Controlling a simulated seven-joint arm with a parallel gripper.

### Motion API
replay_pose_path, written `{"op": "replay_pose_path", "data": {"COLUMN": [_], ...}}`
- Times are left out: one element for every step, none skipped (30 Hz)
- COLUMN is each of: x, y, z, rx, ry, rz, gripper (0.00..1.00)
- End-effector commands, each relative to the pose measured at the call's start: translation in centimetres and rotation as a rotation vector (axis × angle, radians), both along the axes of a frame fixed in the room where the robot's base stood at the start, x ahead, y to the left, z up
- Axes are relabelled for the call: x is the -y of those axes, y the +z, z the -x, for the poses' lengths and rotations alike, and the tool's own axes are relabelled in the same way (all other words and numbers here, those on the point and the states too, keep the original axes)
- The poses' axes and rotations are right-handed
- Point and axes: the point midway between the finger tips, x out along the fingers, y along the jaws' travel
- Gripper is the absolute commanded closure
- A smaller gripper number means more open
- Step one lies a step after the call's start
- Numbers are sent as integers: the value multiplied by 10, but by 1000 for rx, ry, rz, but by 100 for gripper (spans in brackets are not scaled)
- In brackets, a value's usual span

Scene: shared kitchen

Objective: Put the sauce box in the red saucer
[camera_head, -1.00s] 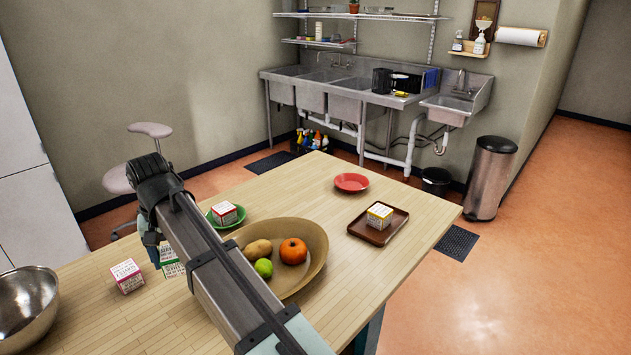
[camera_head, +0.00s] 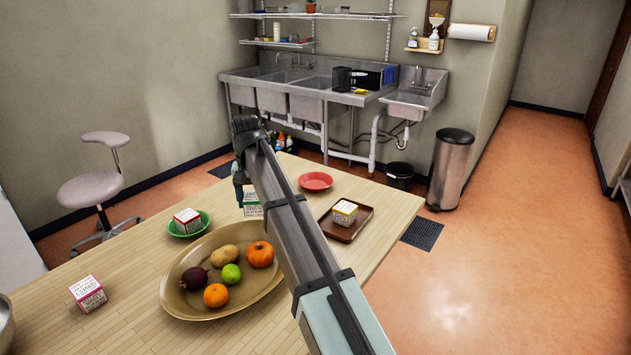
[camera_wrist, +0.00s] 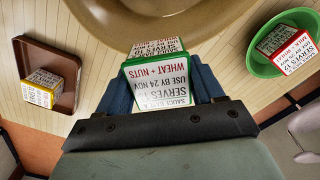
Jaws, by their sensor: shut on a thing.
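A green-edged sauce box (camera_head: 252,204) is held in my gripper (camera_head: 240,192). In the head view it hangs beyond the wide bowl, left of and nearer than the red saucer; its far parts are hidden by my arm. In the wrist view the box (camera_wrist: 162,84) sits between the blue fingers, its label reading "WHEAT + NUTS". The red saucer (camera_head: 316,181) is empty, near the table's far edge. It does not show in the wrist view.
A red-edged box (camera_head: 187,220) sits in a green saucer (camera_head: 205,222). A yellow-edged box (camera_head: 344,212) stands on a brown tray (camera_head: 366,216). A wide tan bowl (camera_head: 236,302) holds fruit and vegetables. A pink-edged box (camera_head: 88,293) stands at the left.

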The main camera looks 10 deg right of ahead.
Motion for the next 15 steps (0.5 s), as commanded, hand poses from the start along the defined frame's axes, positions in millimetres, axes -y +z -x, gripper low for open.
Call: {"op": "replay_pose_path", "data": {"x": [17,27,39,49,59,73,83,93,107,118,128,142,151,161,173], "y": [1,1,1,2,2,2,2,3,3,3,3,4,4,4,4], "z": [-15,-22,-31,-38,-44,-54,-60,-67,-77,-84,-91,-100,-107,-114,-123], "rx": [0,0,0,0,0,0,0,0,0,0,0,0,0,0,0], "ry": [-26,-41,-59,-74,-88,-109,-123,-139,-160,-177,-193,-215,-231,-247,-269], "rz": [0,0,0,0,0,0,0,0,0,0,0,0,0,0,0], "gripper": [69,69,69,69,69,69,69,69,69,69,69,69,69,69,69]}}
